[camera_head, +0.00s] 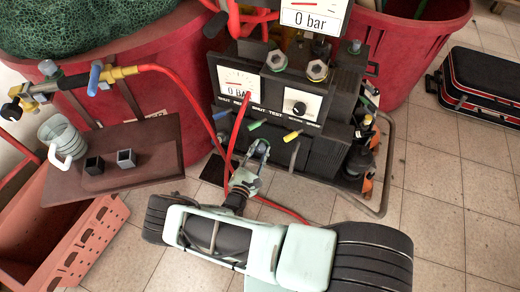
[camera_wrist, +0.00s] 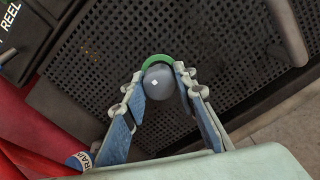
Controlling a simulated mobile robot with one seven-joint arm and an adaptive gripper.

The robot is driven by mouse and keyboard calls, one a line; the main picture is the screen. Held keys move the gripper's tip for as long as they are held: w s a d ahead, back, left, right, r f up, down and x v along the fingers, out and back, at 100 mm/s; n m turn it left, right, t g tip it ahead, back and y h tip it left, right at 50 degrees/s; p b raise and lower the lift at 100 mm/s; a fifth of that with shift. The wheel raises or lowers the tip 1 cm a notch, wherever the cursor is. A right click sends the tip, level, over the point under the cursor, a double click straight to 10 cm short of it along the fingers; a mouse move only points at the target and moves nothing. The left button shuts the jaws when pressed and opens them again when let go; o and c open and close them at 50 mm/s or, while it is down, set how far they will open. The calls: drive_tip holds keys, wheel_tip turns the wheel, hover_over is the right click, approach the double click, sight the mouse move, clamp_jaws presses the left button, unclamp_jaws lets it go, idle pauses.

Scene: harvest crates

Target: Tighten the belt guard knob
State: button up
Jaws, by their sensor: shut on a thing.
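My gripper (camera_wrist: 158,92) is shut on a round grey knob (camera_wrist: 157,82) with a green collar behind it, in the wrist view. The fingers' blue pads stand on either side of the knob. Behind it is a dark perforated guard panel (camera_wrist: 95,60). In the head view my gripper (camera_head: 259,147) is low at the front of the dark machine (camera_head: 320,155), below its gauge panel. The knob between the fingers cannot be made out there. I cannot tell how tight the knob is.
The panel carries a gauge (camera_head: 238,84) reading 0 bar and several small coloured levers. A red hose (camera_head: 190,95) runs down past my gripper. A metal tube frame (camera_head: 388,170) edges the machine.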

drive_tip(key=shift+f, duration=0.15)
drive_tip(key=o, duration=1.2)
drive_tip(key=shift+c, duration=0.2)
drive_tip(key=v, duration=0.7)
drive_tip(key=shift+s, duration=0.25)
drive_tip(key=shift+a, duration=0.1)
